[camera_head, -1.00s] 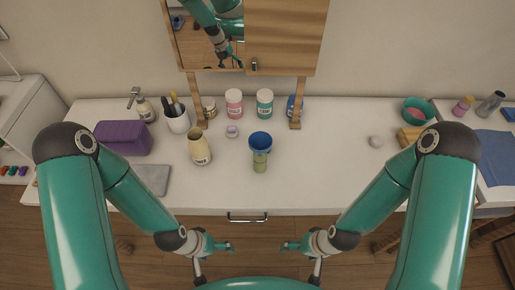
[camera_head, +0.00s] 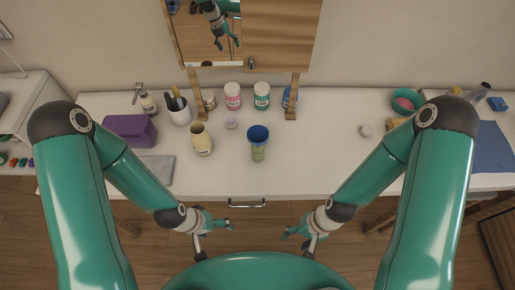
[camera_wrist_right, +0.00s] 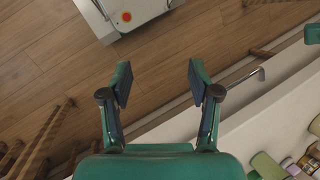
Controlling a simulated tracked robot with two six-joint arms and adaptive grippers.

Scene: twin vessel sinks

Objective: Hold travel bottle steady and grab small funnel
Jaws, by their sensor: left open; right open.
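A blue funnel-shaped piece (camera_head: 258,133) sits on top of a small green bottle (camera_head: 258,153), upright near the middle of the white counter. My left gripper (camera_head: 230,226) is open and empty, in front of the counter's front edge. My right gripper (camera_head: 288,234) is also open and empty there, to the right of the left one. Both are apart from the bottles. The right wrist view shows the open right fingers (camera_wrist_right: 160,82) over floor, with nothing between them.
A purple box (camera_head: 129,130), grey mat (camera_head: 158,169) and brush cup (camera_head: 179,113) are at left. Pink (camera_head: 233,97) and teal (camera_head: 262,97) jars stand behind, between the wooden mirror posts. A teal bowl (camera_head: 406,101) is at right. The counter beside the green bottle is clear.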

